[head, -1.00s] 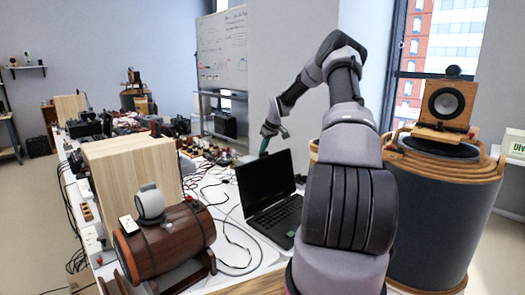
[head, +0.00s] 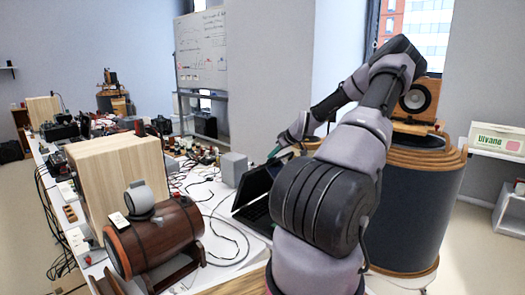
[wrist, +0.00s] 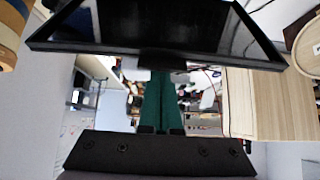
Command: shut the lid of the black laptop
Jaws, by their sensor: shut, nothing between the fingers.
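The black laptop (head: 254,187) stands partly open on the white table, its lid leaning forward over the keyboard (head: 259,216). My arm hides its right side. My gripper (head: 273,152) is at the lid's upper edge, on the back side. In the wrist view, the green fingers of my gripper (wrist: 160,75) are together and empty. Their tips reach the edge of the dark lid (wrist: 160,30); I cannot tell for sure whether they touch it.
A wooden barrel (head: 155,240) on a stand and a light wooden box (head: 105,175) are left of the laptop. A small grey box (head: 233,168) stands behind it. Loose cables lie on the table (head: 215,222). A large dark drum (head: 415,215) stands to the right.

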